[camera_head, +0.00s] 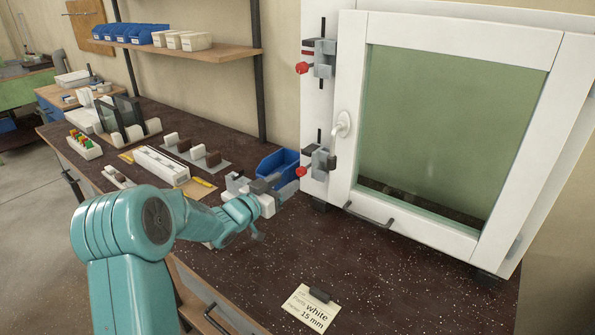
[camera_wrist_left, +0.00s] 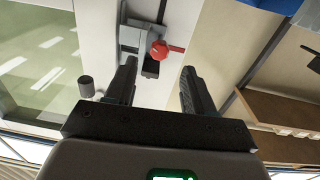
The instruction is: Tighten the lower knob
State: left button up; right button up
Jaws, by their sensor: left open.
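The lower knob (camera_head: 300,171) is a small red knob on the lower grey clamp (camera_head: 320,163), at the left side of the white window frame. My left gripper (camera_head: 281,186) is open and empty, just left of and slightly below this knob. In the left wrist view, the red knob (camera_wrist_left: 158,50) shows in the gap ahead of the two dark fingers of the gripper (camera_wrist_left: 158,70). The fingers appear apart from the knob. A second red knob (camera_head: 301,68) sits on the upper clamp (camera_head: 323,58). My right gripper is not in view.
A blue bin (camera_head: 277,167) stands behind my left gripper, close to the frame. The window handle (camera_head: 341,124) sticks out above the lower clamp. A card (camera_head: 311,308) lies on the dark benchtop. The bench in front of the window (camera_head: 450,180) is mostly clear.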

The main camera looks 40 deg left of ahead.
aim_at(299, 173)
pick_arm(q)
jog(key=w, duration=0.3)
jog(key=w+p, duration=0.1)
jog(key=w, duration=0.2)
jog(key=shift+a, duration=0.2)
grip_shut()
